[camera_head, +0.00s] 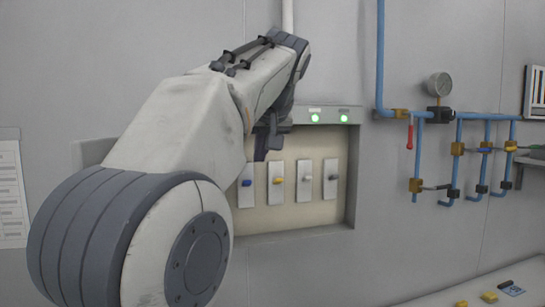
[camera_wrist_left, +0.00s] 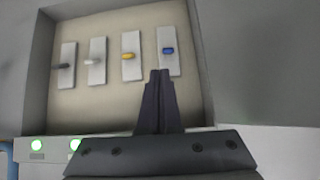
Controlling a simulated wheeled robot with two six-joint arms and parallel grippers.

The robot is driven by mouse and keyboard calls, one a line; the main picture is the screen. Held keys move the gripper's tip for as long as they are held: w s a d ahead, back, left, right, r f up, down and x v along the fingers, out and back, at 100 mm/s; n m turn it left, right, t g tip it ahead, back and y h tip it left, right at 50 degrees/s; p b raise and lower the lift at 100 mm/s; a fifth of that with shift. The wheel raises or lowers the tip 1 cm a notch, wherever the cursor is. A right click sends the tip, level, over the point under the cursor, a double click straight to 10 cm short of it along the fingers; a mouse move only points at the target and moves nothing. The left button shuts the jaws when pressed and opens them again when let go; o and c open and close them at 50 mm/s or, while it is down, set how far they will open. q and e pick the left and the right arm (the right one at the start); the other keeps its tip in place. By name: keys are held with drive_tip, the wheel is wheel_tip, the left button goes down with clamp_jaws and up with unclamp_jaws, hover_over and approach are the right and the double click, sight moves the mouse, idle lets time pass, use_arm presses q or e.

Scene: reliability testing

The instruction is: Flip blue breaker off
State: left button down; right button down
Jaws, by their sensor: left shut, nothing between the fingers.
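The blue breaker switch (camera_head: 247,182) is on a white plate at the left end of a row in the recessed wall panel (camera_head: 290,212). In the left wrist view, which is turned over, the blue switch (camera_wrist_left: 168,50) is at the right end of the row. My left gripper (camera_head: 262,150) is in front of the panel, above the blue and yellow switches in the head view. Its fingers (camera_wrist_left: 160,73) are shut and empty, pointing at the blue switch's plate. A gap shows between tips and switch; I cannot tell the depth. My right gripper is not in view.
Yellow (camera_head: 278,181), white (camera_head: 307,178) and grey (camera_head: 333,177) switches stand beside the blue one. Two green lights (camera_head: 315,118) glow above them. Blue pipes (camera_head: 382,60) with valves and a gauge (camera_head: 438,84) are at the right. My arm covers the panel's left side.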

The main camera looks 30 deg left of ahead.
sight(247, 183)
use_arm(q)
drive_tip(key=shift+s+a+r+n+y, duration=0.15)
drive_tip(key=shift+s+a+r+n, duration=0.05)
drive_tip(key=shift+a+r, duration=0.2)
drive_tip(key=shift+s+a+r+n+y, duration=0.15)
drive_tip(key=shift+a+r+n, duration=0.1)
drive_tip(key=shift+r, duration=0.1)
drive_tip(key=p+x, duration=0.2)
drive_tip(key=x, duration=0.7)
drive_tip(key=shift+w+a+f, duration=0.2)
drive_tip(key=shift+f, duration=0.05)
drive_tip(key=shift+w+f, duration=0.1)
drive_tip(key=shift+f, duration=0.05)
